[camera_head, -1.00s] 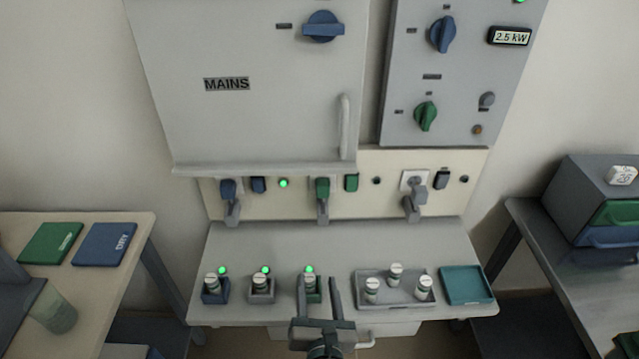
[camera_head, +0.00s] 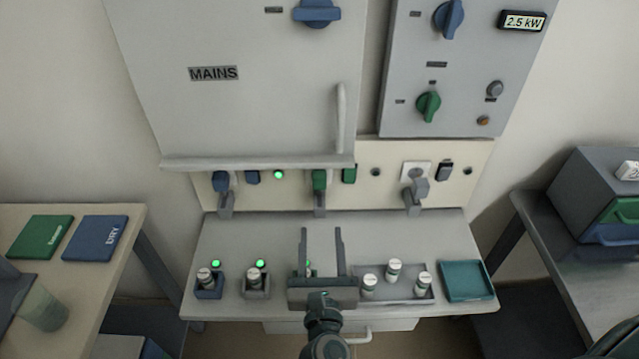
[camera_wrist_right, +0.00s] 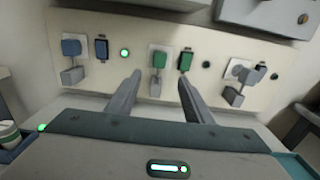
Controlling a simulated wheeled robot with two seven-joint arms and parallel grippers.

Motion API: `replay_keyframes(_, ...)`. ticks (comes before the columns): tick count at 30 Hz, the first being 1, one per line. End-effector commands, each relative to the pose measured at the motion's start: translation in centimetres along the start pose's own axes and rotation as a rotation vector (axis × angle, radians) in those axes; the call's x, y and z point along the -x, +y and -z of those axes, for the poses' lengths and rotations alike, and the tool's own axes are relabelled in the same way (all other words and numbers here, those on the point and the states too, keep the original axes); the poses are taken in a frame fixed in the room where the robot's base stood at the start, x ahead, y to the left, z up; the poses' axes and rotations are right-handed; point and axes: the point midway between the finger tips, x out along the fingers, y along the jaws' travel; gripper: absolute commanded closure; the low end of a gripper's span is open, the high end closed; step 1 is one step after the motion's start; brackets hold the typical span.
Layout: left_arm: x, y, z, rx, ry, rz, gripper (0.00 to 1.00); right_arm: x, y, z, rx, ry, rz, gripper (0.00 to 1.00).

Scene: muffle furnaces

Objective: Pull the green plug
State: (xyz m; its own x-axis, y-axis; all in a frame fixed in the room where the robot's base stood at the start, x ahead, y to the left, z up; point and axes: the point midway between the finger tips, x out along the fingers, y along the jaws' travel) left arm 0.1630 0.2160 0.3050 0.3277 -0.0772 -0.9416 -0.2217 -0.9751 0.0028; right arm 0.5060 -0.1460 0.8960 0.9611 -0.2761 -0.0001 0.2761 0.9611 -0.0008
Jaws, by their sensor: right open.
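The green plug (camera_head: 319,180) sits in the middle socket of the cream panel, with a grey cord end below it. In the right wrist view the green plug (camera_wrist_right: 159,60) appears ahead, between the lines of the two fingers. My right gripper (camera_head: 322,232) is open and empty, fingers pointing at the panel, below and short of the plug. In the right wrist view the gripper (camera_wrist_right: 158,84) shows its fingers apart, with the green switch (camera_wrist_right: 186,60) just beyond the right finger. My left gripper is not in view.
A blue plug (camera_head: 221,181) is at left and a grey plug (camera_head: 418,187) at right on the panel. The cabinet's lower ledge (camera_head: 258,162) overhangs just above the plugs. Below stand small bottles in holders, a grey tray (camera_head: 428,298) and a teal tray (camera_head: 467,281).

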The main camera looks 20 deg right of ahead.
Motion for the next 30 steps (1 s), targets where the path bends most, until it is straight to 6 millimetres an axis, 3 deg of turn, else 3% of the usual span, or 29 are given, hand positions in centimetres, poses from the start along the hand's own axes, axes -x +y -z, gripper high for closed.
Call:
replay_keyframes(5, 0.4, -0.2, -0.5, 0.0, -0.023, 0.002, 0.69, -2.0, 0.0, -0.2, 0.0, -0.002, 0.0, 0.53)
replay_keyframes(24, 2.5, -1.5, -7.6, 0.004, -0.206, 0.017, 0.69, -13.1, 0.0, -0.2, 0.0, -0.002, 0.001, 0.53)
replay_keyframes(30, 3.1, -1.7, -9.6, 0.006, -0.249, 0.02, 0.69, -15.6, 0.0, -0.1, 0.0, -0.001, 0.0, 0.53)
